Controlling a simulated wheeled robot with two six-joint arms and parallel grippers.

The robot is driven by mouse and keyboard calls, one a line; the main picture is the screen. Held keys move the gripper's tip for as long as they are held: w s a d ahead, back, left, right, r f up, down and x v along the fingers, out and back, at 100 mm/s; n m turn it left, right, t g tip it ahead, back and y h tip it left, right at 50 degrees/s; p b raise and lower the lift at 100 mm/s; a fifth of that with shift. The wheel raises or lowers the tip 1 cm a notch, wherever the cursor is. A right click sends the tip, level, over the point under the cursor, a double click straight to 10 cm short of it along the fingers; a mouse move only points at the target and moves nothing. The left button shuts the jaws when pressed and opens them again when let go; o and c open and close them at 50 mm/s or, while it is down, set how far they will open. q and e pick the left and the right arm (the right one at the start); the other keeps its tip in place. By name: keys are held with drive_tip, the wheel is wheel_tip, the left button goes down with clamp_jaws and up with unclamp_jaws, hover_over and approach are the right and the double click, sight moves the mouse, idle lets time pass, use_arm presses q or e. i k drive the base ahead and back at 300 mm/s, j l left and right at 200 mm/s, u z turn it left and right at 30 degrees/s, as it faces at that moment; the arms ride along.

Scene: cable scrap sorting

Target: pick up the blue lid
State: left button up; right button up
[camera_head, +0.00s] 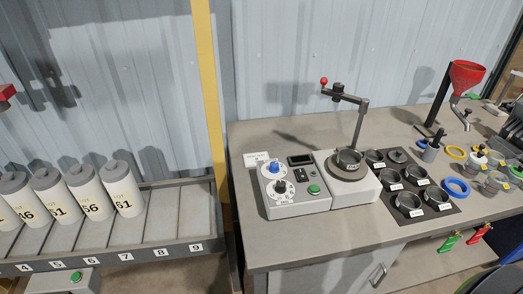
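Neither my left nor my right gripper can be made out in this view.
The workbench (290,244) carries a control box (294,203), a white unit with a lever arm (361,120), black cups (409,203), jars (494,182) and a red funnel (466,74). A yellow post (209,90) separates it from the canister rack (160,252). The bench's front left is clear.

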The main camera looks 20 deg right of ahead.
sight(423, 143)
drive_tip(key=z, duration=2)
